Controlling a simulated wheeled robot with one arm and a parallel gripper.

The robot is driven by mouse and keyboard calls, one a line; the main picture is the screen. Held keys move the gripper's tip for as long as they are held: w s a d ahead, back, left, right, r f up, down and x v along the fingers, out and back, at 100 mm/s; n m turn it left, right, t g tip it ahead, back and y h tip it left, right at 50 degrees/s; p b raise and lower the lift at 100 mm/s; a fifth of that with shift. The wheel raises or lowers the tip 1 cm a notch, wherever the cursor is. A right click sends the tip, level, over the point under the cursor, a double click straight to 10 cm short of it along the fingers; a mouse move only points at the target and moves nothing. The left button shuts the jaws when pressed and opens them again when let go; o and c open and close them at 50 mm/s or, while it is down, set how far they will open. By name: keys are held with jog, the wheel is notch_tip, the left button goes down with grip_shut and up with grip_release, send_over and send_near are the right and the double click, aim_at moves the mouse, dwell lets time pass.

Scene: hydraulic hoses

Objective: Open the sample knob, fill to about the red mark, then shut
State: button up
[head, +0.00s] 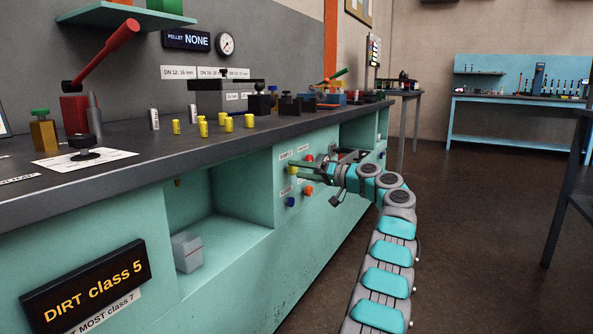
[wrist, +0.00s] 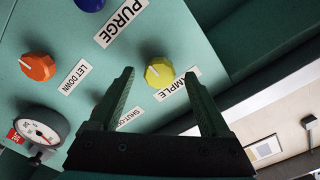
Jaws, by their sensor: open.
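The yellow sample knob (wrist: 159,72) sits on the teal panel beside its partly covered SAMPLE label (wrist: 172,90). My gripper (wrist: 160,76) is open, and the knob shows between its fingertips with a gap on each side. I cannot tell how deep the fingers reach around it. In the head view my gripper (head: 306,171) is at the panel, with the yellow knob (head: 292,170) at its tips. A clear sample container (head: 187,252) stands in the bench recess, with a faint reddish line near its top. A small spout (head: 178,183) hangs above it. The container looks empty.
An orange LET DOWN knob (wrist: 38,66), a blue PURGE knob (wrist: 90,3) and a pressure gauge (wrist: 42,130) share the panel. The dark bench top (head: 215,138) above carries yellow cylinders and tools. A DIRT class 5 display (head: 86,287) is at lower left.

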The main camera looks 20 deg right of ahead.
jog(key=shift+x, duration=0.8)
grip_shut()
